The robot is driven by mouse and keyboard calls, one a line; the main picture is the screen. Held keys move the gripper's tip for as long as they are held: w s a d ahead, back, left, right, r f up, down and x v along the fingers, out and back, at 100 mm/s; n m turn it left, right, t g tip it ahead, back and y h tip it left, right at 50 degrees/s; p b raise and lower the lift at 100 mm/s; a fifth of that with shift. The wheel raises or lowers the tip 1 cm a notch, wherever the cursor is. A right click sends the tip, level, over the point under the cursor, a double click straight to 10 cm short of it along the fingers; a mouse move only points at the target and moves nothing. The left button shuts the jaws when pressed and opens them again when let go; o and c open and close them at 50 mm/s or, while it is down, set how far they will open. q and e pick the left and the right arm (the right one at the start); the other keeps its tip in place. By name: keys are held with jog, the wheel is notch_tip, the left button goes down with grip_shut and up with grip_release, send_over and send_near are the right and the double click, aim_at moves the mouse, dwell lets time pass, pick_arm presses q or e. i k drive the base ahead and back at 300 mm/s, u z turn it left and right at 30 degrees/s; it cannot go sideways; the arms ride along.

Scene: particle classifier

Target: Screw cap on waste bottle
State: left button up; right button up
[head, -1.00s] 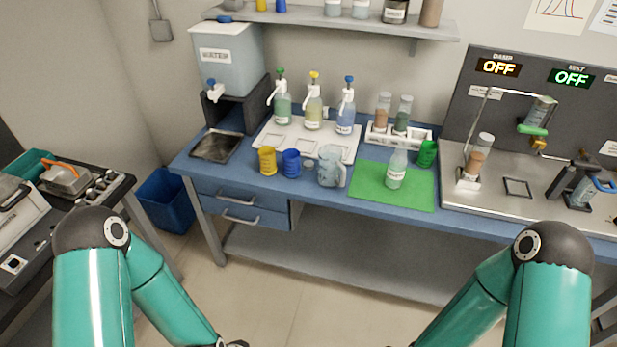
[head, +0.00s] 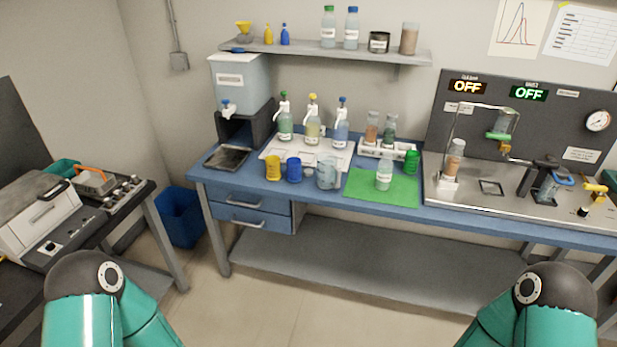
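A clear, white-labelled bottle (head: 384,174) stands upright on the green mat (head: 405,193) on the blue bench. No coloured cap shows on it, and its label is too small to read, so I cannot tell whether it is the waste bottle. I cannot pick out a loose cap. Two labelled bottles stand on the wall shelf, one with a green cap (head: 328,9) and one with a blue cap (head: 353,10). Both my grippers are out of view below the frame; only my upper arm links show at the bottom corners.
A yellow cup (head: 273,168), blue cup (head: 294,169), clear beaker (head: 327,173) and green cup (head: 411,161) stand around the mat. Pump bottles stand on a white tray (head: 272,154) behind. A metal rig (head: 437,195) fills the right. The floor before the bench is clear.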

aim_at(384, 167)
jog(key=u, duration=1.1)
jog(key=i, duration=2.9)
jog(key=z, duration=1.05)
jog(key=i, duration=0.2)
jog(key=z, duration=2.2)
